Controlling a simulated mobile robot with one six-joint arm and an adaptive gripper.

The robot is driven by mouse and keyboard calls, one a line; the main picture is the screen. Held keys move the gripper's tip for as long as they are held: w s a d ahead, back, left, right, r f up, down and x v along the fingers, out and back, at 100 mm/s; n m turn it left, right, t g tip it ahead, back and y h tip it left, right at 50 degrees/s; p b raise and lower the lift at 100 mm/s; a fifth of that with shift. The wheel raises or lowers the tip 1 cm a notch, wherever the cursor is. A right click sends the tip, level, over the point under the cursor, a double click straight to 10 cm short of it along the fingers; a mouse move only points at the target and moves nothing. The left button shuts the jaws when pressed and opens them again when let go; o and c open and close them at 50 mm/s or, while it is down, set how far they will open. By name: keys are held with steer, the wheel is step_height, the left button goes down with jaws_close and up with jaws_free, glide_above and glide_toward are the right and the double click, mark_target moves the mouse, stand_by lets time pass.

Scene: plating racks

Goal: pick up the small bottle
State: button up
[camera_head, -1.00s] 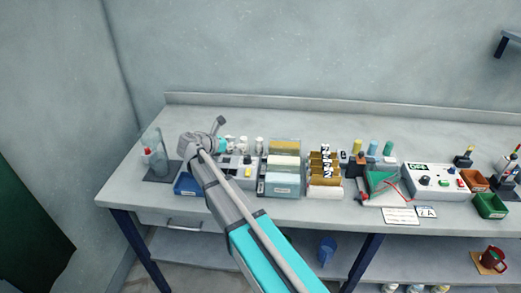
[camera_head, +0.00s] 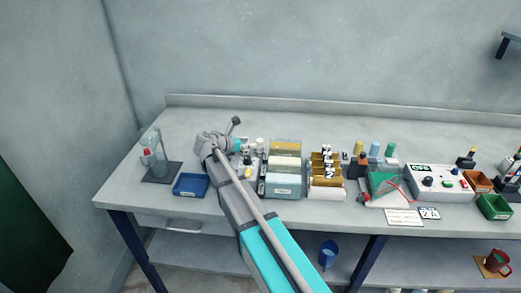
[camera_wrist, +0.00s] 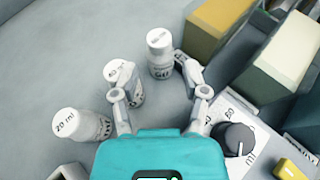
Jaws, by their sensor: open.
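My gripper (camera_wrist: 158,88) is open in the wrist view, its fingers pointing toward a group of white bottles. One white bottle (camera_wrist: 160,55) stands ahead, near the tip of the right finger. A second white bottle (camera_wrist: 123,72) is beside the left finger, which partly covers it. A third bottle, marked 20 ml (camera_wrist: 82,124), stands outside the left finger. Which of them the task means, I cannot tell for sure. In the head view a white bottle (camera_head: 260,144) shows just right of my gripper; my arm hides part of the group.
Pale green and yellow blocks (camera_wrist: 275,60) stand right of the bottles, with a black knob (camera_wrist: 235,140) close to the right finger. A blue tray (camera_head: 190,186) and a glass vessel on a dark mat (camera_head: 160,173) are to the left. The back of the bench is clear.

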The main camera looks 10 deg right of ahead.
mark_target(260, 148)
steer(key=x, duration=0.1)
steer(key=b+x, duration=0.1)
steer(key=x, duration=0.1)
steer(key=shift+w+f, duration=0.1)
steer(key=shift+f, duration=0.3)
steer(key=shift+w+d+f, duration=0.15)
steer(key=shift+w+d, duration=0.1)
steer(key=shift+d, duration=0.3)
jaws_close()
